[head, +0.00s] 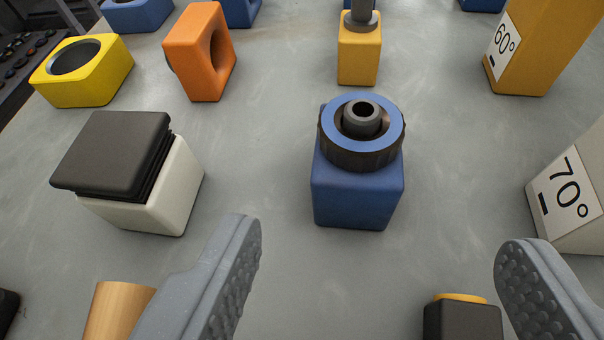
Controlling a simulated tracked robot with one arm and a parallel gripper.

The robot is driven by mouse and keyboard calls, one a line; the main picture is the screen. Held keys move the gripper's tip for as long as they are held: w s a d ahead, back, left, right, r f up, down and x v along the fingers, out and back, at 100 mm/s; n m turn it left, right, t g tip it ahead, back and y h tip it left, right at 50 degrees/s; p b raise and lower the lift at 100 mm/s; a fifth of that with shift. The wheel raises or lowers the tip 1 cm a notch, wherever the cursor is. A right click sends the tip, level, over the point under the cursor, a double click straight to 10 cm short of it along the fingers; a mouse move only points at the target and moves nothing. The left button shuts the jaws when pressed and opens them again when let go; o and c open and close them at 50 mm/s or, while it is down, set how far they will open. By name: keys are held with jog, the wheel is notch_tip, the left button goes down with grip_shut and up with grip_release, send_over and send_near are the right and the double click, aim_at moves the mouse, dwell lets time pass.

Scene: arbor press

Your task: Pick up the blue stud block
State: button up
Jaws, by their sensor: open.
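The blue stud block (356,194) stands upright on the grey table, right of the picture's middle. On top it carries a dark knurled ring with a blue face and a grey hollow stud in its centre. My gripper (378,255) is open and empty, its two grey padded fingers spread wide at the bottom of the picture. The block lies beyond the fingertips, between their lines and apart from both. The block's back side is hidden.
A white block with a black top (135,165) stands left. Yellow (85,72) and orange (205,50) holed blocks and a small yellow block (359,58) stand behind. Angle blocks marked 60° (535,45) and 70° (570,195) stand right. A black block (462,320) sits near the right finger.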

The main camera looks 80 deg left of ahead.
aim_at(363, 169)
jog(key=x, duration=0.7)
jog(key=shift+a, duration=0.1)
jog(key=shift+w+a+f, duration=0.1)
jog(key=shift+a+f, duration=0.35)
jog(key=x, duration=0.4)
jog(key=shift+s+f, duration=0.1)
jog(key=shift+s, duration=0.1)
jog(key=c, duration=1.3)
grip_shut()
